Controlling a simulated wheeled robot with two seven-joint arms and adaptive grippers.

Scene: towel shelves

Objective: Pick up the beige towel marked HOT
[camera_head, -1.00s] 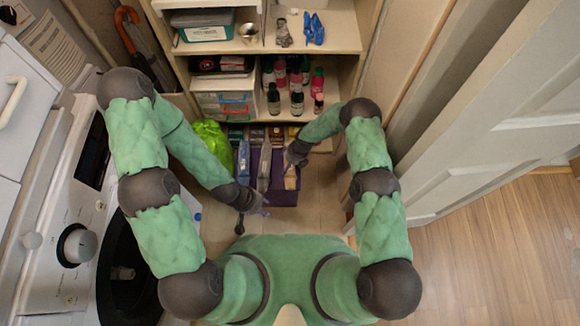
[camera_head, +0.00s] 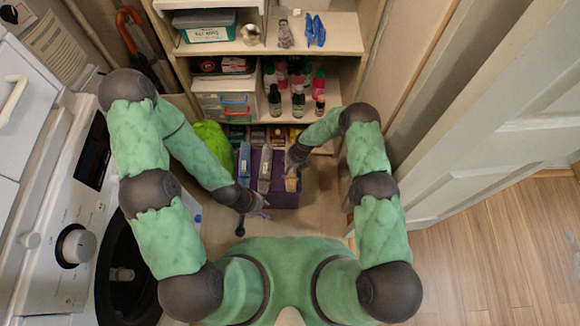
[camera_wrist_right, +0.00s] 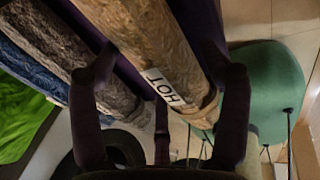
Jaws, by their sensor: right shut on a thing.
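The beige towel (camera_wrist_right: 150,40) with the white HOT label (camera_wrist_right: 166,87) fills the middle of the right wrist view. It also shows in the head view (camera_head: 291,182), upright in the right part of the purple box (camera_head: 286,200). My right gripper (camera_wrist_right: 165,75) is shut on the beige towel, one finger on each side of it; in the head view it (camera_head: 294,160) partly hides the towel's far end. My left gripper (camera_head: 257,219) is at the box's front left, fingers apart and empty.
A grey towel (camera_head: 264,168) and a blue towel (camera_head: 244,160) stand left of the beige one. A bright green bag (camera_head: 214,140) is left of the box. Shelves with bottles (camera_head: 298,104) rise behind. A washing machine (camera_head: 75,243) stands at left, a white door (camera_head: 480,120) at right.

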